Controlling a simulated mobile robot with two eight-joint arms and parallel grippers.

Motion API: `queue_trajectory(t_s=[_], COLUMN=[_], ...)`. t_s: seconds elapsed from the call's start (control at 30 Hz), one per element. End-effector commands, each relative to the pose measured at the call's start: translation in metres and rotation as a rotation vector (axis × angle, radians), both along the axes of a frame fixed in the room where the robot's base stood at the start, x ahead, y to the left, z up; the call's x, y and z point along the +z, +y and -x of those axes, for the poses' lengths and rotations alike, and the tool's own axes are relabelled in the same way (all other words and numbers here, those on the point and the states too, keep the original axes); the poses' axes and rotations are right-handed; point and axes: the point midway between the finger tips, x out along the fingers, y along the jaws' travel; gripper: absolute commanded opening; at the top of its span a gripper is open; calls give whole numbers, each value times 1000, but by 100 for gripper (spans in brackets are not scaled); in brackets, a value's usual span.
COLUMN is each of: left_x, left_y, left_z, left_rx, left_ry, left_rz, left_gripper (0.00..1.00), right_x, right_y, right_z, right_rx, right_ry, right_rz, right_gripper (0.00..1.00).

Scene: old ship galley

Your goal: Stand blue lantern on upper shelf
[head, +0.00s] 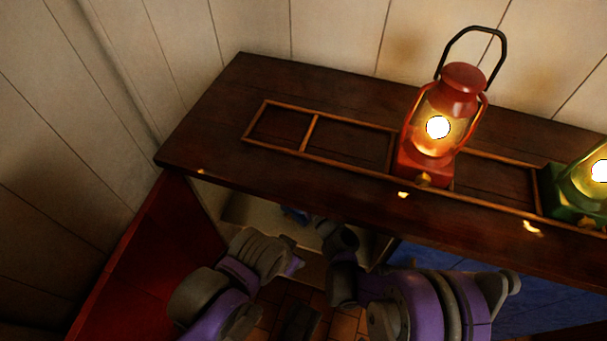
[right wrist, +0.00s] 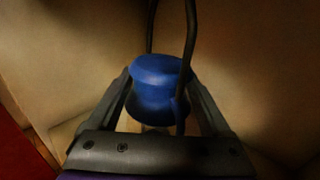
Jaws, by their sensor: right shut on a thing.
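The blue lantern (right wrist: 160,85) is below the dark wooden shelf top. In the right wrist view its blue cap and dark wire handle show between my fingers, and its lower body is hidden. In the head view only a small blue patch of it (head: 295,215) shows under the shelf's front edge. My right gripper (right wrist: 165,100) is shut on the lantern's cap, one finger on each side. The upper shelf (head: 215,115) has a raised wooden rail frame with divided bays. My left arm shows at the lower left of the head view, but its fingers do not.
A lit red lantern (head: 462,78) stands in the rail frame, right of the middle. A lit green lantern (head: 572,205) stands farther right, cut by the picture edge. The left bays (head: 280,125) are empty. A plank wall (head: 330,30) rises behind; a red panel (head: 140,250) is at left.

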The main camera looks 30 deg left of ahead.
Motion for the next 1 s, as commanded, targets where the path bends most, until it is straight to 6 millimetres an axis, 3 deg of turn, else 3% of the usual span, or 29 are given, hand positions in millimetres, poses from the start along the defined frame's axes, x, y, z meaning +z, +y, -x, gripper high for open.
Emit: queue_trajectory(t_s=[0.07, 0.1, 0.17, 0.5, 1.0], left_x=[-3, -2, -2, 2, 10], left_y=[0, 0, 0, 0, 0], left_z=[0, 0, 0, 0, 2], left_rx=[0, 0, 0, 0, 0], left_ry=[0, 0, 0, 0, -1], left_rz=[0, 0, 0, 0, 0], left_gripper=[50, 50, 50, 50, 50], right_x=[-3, -3, -3, 3, 1], right_y=[0, 0, 0, -1, -82], right_z=[0, 0, 0, 1, 56], right_rx=[1, 0, 0, 0, -2], right_ry=[0, 0, 0, 0, 0], right_rz=[-1, 0, 0, 0, 0], right_gripper=[0, 90, 100, 100, 100])
